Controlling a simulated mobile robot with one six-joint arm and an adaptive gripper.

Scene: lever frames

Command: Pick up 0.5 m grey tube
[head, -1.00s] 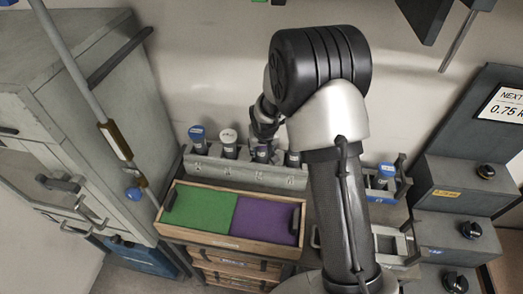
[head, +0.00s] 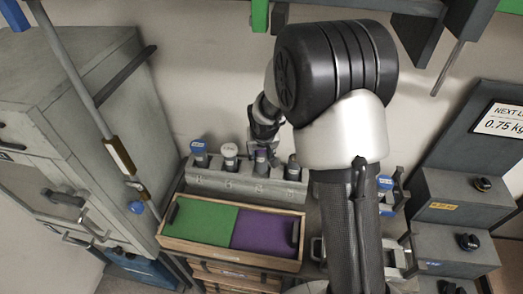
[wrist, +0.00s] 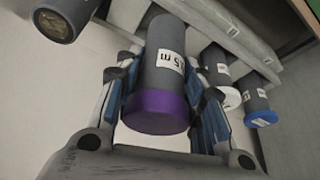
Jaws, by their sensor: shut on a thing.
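The grey tube with a purple cap (wrist: 157,112) is between the two fingers of my gripper (wrist: 166,84) in the wrist view. Its white label reads partly as ".5 m"; the first digit is not clear. My gripper is shut on this tube near its capped end. In the head view my gripper (head: 265,134) is just above the rack, on the purple-capped tube (head: 262,160), third from the left. The tube's lower end is hidden by the rack (head: 235,183), and I cannot tell whether it has lifted.
A tray with green (head: 201,222) and purple halves lies in front. A grey cabinet (head: 70,110) stands left.

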